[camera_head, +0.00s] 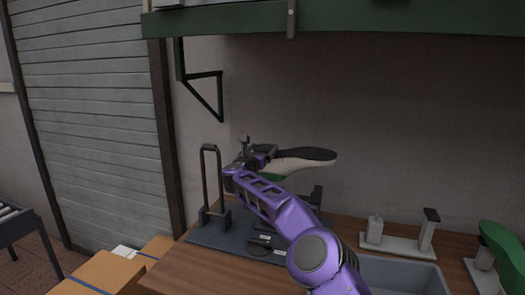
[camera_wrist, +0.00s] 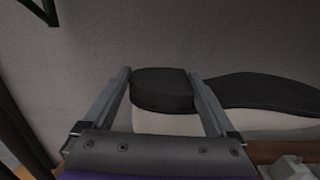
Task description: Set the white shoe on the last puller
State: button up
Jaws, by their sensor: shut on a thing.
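The white shoe (camera_head: 297,165) is upside down, its black sole facing up and its toe pointing right. Some green shows under it near the heel, apparently the last. My gripper (camera_head: 266,153) is shut on the heel end and holds the shoe above the bench. In the wrist view the black heel (camera_wrist: 162,88) lies between the two fingers (camera_wrist: 160,80), and the white upper runs off to the right. What looks like the last puller is a dark grey base with a tall black loop (camera_head: 204,180) at its left. My arm hides part of the base.
A light grey stand with two posts (camera_head: 397,240) is on the wooden bench to the right. A grey bin (camera_head: 405,275) and a green last (camera_head: 503,248) on another stand are at the front right. A green shelf (camera_head: 380,18) hangs above. Cardboard boxes (camera_head: 103,272) stand at the lower left.

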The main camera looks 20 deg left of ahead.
jog(key=shift+d+r, duration=0.1)
jog(key=shift+r, duration=0.4)
jog(key=shift+f, duration=0.15)
jog(key=shift+f+b, duration=2.95)
jog(key=shift+b, duration=0.45)
jog(key=shift+r+p, duration=0.2)
jog(key=shift+p, duration=0.4)
jog(key=shift+g+p, duration=0.3)
jog(key=shift+p, duration=0.25)
jog(key=shift+w+f+p, duration=0.5)
jog(key=shift+f+p, duration=0.05)
jog(key=shift+p, duration=0.25)
jog(key=shift+f+b, duration=0.3)
jog(key=shift+b, duration=0.3)
